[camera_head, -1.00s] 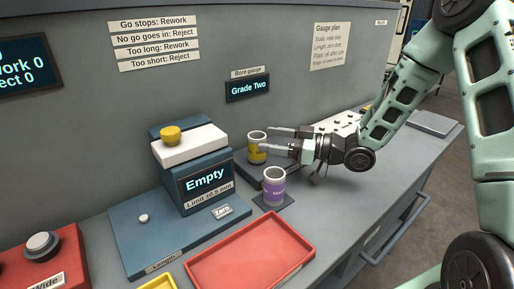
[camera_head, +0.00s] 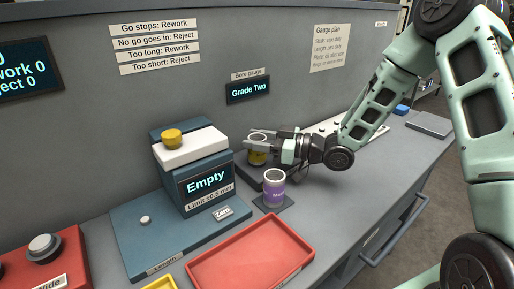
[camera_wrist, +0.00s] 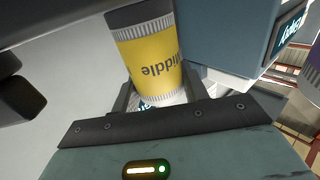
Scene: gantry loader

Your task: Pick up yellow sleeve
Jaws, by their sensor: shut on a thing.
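The yellow sleeve (camera_head: 257,157) stands on the bench just right of the length gauge, partly hidden by my gripper. In the wrist view the yellow sleeve (camera_wrist: 150,55) has a yellow band with the word "Middle" and pale ribbed ends. My gripper (camera_head: 258,145) reaches in from the right and is shut on the sleeve, its fingers on either side of it. Whether the sleeve is clear of its support cannot be told.
A purple-banded sleeve (camera_head: 274,190) stands on a dark pad in front of my gripper. The blue length gauge (camera_head: 205,183) reads "Empty". A red tray (camera_head: 208,271) lies in front, and a red button box (camera_head: 75,262) at left. The bench at right is mostly clear.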

